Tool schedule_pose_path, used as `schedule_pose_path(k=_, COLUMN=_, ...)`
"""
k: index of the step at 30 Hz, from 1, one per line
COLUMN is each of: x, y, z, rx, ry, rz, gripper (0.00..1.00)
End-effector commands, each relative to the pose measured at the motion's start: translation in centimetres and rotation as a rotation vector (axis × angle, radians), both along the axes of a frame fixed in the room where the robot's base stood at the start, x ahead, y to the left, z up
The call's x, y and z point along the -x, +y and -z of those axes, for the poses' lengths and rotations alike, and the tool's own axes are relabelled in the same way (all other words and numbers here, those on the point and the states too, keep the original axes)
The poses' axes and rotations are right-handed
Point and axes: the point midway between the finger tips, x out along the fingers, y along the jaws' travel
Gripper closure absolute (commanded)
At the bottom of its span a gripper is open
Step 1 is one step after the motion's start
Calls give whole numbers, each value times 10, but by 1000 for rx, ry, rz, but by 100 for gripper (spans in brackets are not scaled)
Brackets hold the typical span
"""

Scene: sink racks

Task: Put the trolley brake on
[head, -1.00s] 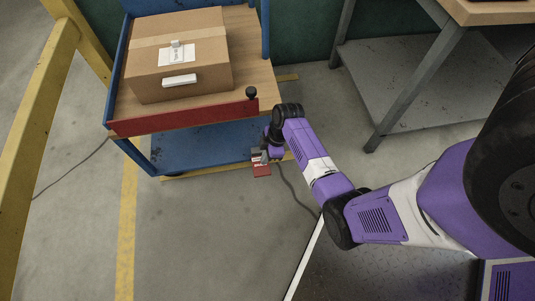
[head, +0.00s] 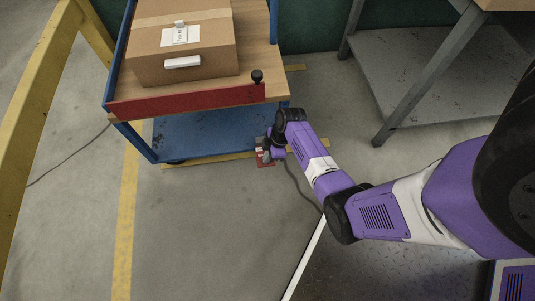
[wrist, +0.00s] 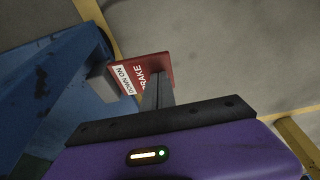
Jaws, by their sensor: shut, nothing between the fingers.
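The blue trolley (head: 197,135) has a wooden top and a red front board (head: 185,102). Its red brake pedal (head: 266,163) is low at its front right corner. My gripper (head: 262,150) is shut and empty, low at the pedal. In the wrist view its dark fingers (wrist: 159,92) overlap the pedal's near edge. I cannot tell whether they touch it or whether the pedal is fully down.
A cardboard box (head: 190,69) sits on the trolley top, beside a black knob (head: 257,76). A yellow rail (head: 38,110) stands at left, and a grey metal bench (head: 425,85) at right. A cable lies on the floor near the pedal. The floor in front is clear.

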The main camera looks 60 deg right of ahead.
Motion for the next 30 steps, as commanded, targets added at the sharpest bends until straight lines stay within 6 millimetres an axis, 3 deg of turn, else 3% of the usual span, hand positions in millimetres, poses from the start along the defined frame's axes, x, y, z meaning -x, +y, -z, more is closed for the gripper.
schedule_pose_path(k=14, x=7, y=9, z=39, rx=173, ry=-136, rz=-1, gripper=100)
schedule_pose_path(k=30, x=8, y=13, z=38, rx=170, ry=-130, rz=-3, gripper=100)
